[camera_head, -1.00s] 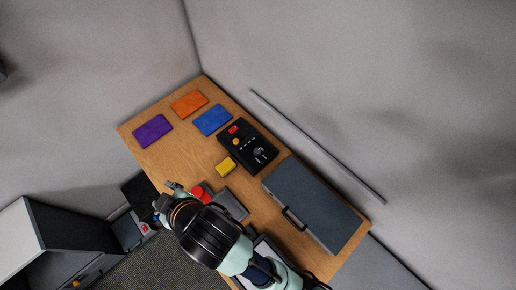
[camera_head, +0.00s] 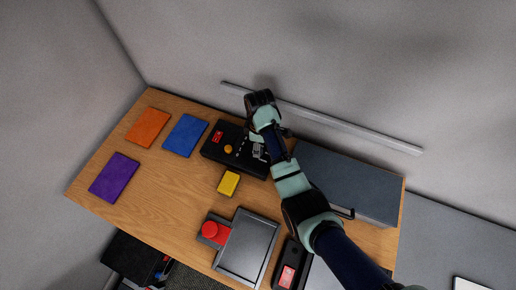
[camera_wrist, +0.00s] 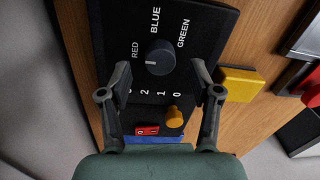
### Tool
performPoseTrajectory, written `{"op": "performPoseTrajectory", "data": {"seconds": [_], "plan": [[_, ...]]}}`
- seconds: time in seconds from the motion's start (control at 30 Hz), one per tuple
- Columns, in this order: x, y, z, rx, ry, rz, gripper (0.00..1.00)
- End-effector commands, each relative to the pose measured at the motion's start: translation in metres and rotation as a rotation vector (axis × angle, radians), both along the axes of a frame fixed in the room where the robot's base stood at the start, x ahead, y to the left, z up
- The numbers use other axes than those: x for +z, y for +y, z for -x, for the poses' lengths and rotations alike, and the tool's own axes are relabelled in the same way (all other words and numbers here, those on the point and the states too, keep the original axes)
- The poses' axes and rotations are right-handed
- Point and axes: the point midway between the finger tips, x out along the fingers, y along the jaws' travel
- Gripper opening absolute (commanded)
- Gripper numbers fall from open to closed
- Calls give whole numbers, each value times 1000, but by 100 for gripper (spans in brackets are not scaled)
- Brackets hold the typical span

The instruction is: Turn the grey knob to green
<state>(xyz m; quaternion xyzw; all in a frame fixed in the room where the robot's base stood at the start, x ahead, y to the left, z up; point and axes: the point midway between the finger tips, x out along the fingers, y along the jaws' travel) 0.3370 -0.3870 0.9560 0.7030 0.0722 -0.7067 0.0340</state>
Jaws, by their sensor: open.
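The grey knob (camera_wrist: 160,57) sits on a black control box (camera_head: 220,142) on the table. In the wrist view, the labels RED (camera_wrist: 135,50), BLUE (camera_wrist: 155,18) and GREEN (camera_wrist: 183,33) surround it. The white mark on the knob is on its left side, nearest RED. My gripper (camera_wrist: 162,72) is open above the box, one finger to each side of the knob, with a gap on both sides. Contact is not visible. In the head view, my arm hides the knob.
On the box, an orange-yellow knob (camera_wrist: 174,117) and a red switch (camera_wrist: 147,130) lie near my fingers. A yellow block (camera_head: 228,183) is beside the box. A large grey case (camera_head: 345,180) stands to the right. A red button (camera_head: 210,230) is nearer the front.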

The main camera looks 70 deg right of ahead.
Motion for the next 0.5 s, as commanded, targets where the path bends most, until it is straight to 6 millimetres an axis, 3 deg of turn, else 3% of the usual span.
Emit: {"op": "performPoseTrajectory", "data": {"seconds": [0.1,0.2,0.47,0.5], "plan": [[-20,2,0,0,1,-2,63],[-28,2,0,0,0,0,63],[-29,2,0,0,0,1,63],[-29,2,0,0,0,1,58]]}}
